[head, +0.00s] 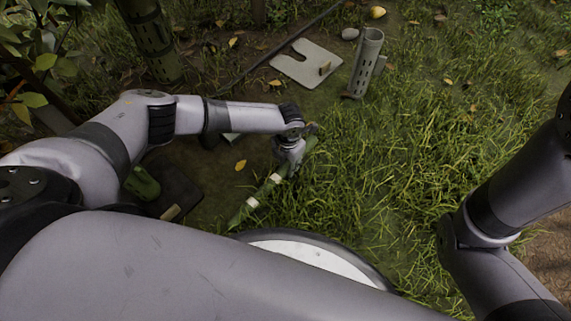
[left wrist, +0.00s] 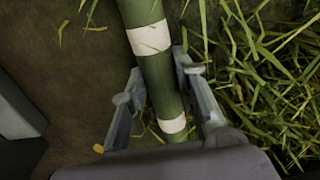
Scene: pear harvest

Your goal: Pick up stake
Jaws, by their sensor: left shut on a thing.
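The stake (head: 262,192) is a green rod with white bands. It lies slanting at the border of bare soil and grass, in front of my base. My left gripper (head: 292,160) is at the stake's upper part in the head view. In the left wrist view, the stake (left wrist: 158,75) runs between the two fingers of my left gripper (left wrist: 158,95), which are shut on it. I cannot tell whether the stake is off the ground. My right arm shows at the right edge of the head view, but its gripper is out of view.
A grey-green perforated tube (head: 366,64) stands upright in the grass, beside a pale flat plate (head: 306,64) with a notch. A yellow pear (head: 377,12) and a grey stone (head: 350,34) lie at the top. Open grass spreads to the right.

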